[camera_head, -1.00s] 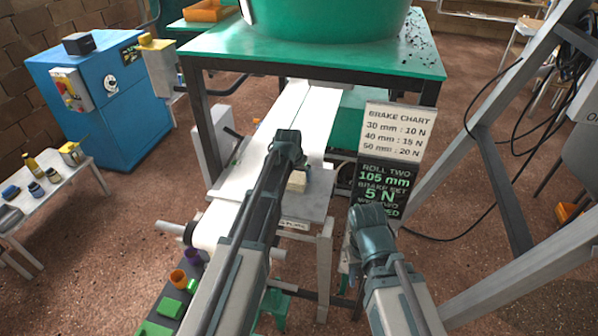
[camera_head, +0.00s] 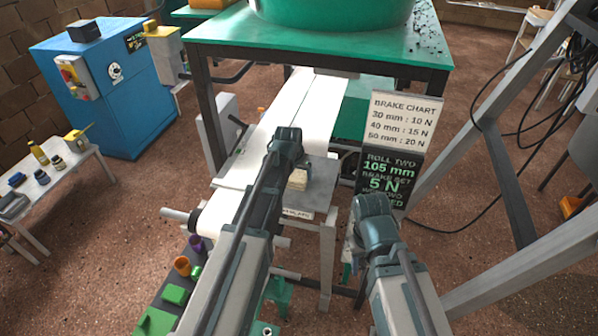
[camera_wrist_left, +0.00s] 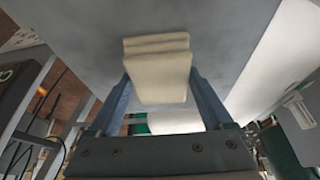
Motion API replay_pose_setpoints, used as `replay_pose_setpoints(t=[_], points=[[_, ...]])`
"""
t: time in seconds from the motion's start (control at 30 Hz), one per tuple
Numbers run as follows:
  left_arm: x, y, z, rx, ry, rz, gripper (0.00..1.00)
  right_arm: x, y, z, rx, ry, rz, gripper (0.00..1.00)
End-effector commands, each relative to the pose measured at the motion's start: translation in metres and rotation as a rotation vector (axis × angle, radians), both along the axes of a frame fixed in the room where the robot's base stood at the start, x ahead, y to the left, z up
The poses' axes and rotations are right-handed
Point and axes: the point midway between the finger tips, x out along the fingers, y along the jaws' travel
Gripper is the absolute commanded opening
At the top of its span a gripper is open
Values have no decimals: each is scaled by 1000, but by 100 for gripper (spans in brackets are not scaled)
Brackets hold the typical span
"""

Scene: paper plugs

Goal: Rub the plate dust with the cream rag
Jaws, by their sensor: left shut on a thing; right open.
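My left gripper (camera_head: 293,160) is shut on the cream rag (camera_head: 298,179), a thick folded block. In the left wrist view the rag (camera_wrist_left: 158,72) sits between the two fingers (camera_wrist_left: 163,98), in front of the grey plate (camera_wrist_left: 225,40). In the head view the rag is over the grey plate (camera_head: 322,182), beside the white paper web; I cannot tell whether it touches the plate. No dust can be made out on the plate. My right gripper (camera_head: 370,205) is open and empty, in front of the dark sign, right of the plate.
White paper (camera_head: 300,110) runs beneath the green-topped table (camera_head: 400,50). A brake chart (camera_head: 398,120) and a dark sign (camera_head: 388,172) stand right of the plate. A bench with small bottles (camera_head: 62,185) is at left. A grey metal frame (camera_head: 470,125) rises at right.

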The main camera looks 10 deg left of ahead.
Motion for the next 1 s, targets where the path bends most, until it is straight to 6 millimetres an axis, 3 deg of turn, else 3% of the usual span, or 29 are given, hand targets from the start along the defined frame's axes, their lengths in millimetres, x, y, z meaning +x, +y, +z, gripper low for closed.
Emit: replay_pose_setpoints(t=[0.53,1.0], points=[[-40,1,1,0,3,0,39,0,0,2,0,0,0,50],[-40,1,8,0,1,0,39,0,0,8,0,0,0,50]])
